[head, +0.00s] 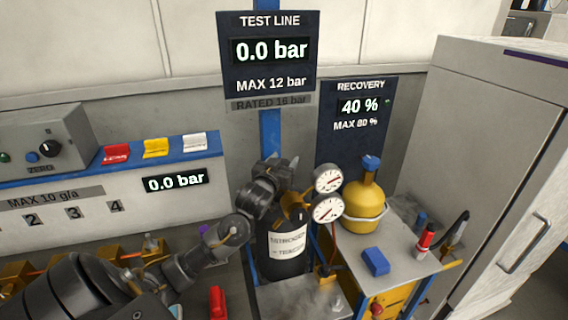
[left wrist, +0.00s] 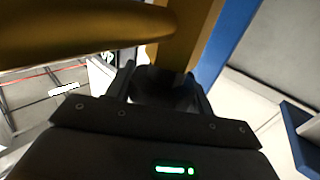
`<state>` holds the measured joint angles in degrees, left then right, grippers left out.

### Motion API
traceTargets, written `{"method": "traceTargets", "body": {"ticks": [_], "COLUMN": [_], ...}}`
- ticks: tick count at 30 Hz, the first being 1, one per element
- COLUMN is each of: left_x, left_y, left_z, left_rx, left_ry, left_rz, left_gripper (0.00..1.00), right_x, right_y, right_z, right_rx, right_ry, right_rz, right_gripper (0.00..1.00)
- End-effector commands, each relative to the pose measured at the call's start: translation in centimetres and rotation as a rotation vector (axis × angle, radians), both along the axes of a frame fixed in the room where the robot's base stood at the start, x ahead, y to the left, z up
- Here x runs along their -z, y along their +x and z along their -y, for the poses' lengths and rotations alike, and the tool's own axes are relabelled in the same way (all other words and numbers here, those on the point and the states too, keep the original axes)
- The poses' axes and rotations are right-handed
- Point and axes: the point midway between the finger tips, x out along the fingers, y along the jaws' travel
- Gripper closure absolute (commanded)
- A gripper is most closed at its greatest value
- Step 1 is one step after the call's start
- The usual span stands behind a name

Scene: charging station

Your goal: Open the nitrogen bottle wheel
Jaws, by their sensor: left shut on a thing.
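The nitrogen bottle (head: 272,242) is a dark cylinder with a white label, standing upright below the test line sign. My left arm reaches in from the left to its top. My left gripper (head: 283,172) is at the bottle's valve, and the arm hides most of the wheel in the head view. In the left wrist view the two fingers (left wrist: 165,84) stand either side of a dark, rounded part, which appears to be the wheel (left wrist: 164,82), and are shut on it. A brass-coloured part is just beyond. My right gripper is not in view.
Two round gauges (head: 328,194) sit close to the right of the bottle. A yellow recovery cylinder (head: 364,204) stands on a cart (head: 405,245) with a blue block (head: 376,262). The test line display (head: 270,50) reads 0.0 bar. A grey cabinet (head: 490,150) stands at right.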

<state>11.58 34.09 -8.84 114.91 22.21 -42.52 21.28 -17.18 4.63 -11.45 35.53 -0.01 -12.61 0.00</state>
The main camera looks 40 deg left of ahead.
Motion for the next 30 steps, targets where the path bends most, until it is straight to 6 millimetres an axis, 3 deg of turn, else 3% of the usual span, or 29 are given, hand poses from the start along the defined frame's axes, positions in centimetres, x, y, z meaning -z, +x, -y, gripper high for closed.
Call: {"method": "traceTargets", "body": {"ticks": [14, 15, 19, 30], "left_x": [-0.01, -0.01, -0.02, -0.08], "left_y": [-0.01, -0.01, -0.01, -0.42], "left_z": [-0.05, -0.05, -0.04, 0.13], "left_rx": [-0.018, -0.018, -0.017, -0.016], "left_ry": [0.002, 0.002, 0.001, 0.0], "left_rz": [-0.001, -0.001, 0.001, 0.0], "left_gripper": [0.7, 0.45, 0.28, 0.25], "right_x": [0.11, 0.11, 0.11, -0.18], "right_y": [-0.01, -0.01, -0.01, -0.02], "right_z": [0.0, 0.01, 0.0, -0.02], "right_rx": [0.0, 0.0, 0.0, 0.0], "right_ry": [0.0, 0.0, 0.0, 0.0], "right_rz": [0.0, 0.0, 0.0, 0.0], "right_gripper": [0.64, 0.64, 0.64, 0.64]}}
